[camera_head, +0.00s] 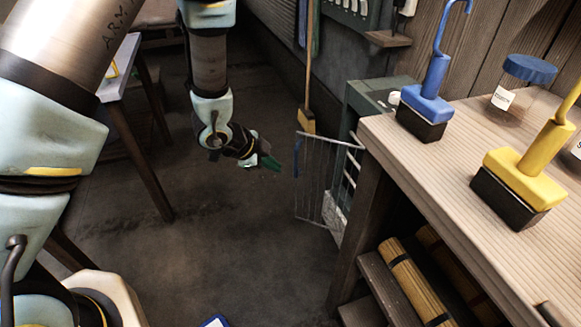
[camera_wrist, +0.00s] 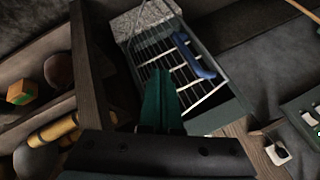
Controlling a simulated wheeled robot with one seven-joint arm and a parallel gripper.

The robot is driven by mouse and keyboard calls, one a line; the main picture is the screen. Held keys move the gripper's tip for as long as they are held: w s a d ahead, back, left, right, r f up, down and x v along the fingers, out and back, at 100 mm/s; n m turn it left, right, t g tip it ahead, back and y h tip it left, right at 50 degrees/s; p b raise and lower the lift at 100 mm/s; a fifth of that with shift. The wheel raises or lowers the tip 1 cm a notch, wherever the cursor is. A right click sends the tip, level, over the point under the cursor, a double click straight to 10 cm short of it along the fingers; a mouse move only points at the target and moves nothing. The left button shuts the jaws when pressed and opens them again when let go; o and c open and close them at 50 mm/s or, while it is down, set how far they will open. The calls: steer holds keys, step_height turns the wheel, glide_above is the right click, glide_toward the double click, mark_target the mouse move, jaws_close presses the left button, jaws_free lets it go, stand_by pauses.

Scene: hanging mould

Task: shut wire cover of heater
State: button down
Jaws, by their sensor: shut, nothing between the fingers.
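The heater (camera_head: 376,94) is a dark green box at the left end of the workbench, mostly hidden behind it. Its pale wire cover (camera_head: 318,182) stands swung out from the front, open, with a blue handle (camera_head: 296,158) on its outer edge. In the wrist view the heater (camera_wrist: 224,112) shows with the cover's white bars (camera_wrist: 150,72) and the blue handle (camera_wrist: 194,57) beyond my fingertips. My gripper (camera_head: 272,162) is just left of the cover, apart from the handle in the head view. Its green fingers (camera_wrist: 160,75) are shut and empty.
The workbench (camera_head: 385,140) stands close on the right, with a blue-handled brush (camera_head: 429,92), a yellow-handled brush (camera_head: 525,168) and a jar (camera_head: 515,90) on top. A broom (camera_head: 307,120) stands behind the cover. The floor (camera_head: 235,235) left of the cover is clear.

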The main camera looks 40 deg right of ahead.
steer(key=w+d+f+p, duration=0.1)
steer(key=w+d+f, duration=0.1)
steer(key=d+f, duration=0.4)
steer(key=shift+w+d+f+p, duration=0.25)
steer(key=shift+d+f+p, duration=0.05)
steer(key=shift+d, duration=0.7)
steer(key=shift+w, duration=0.1)
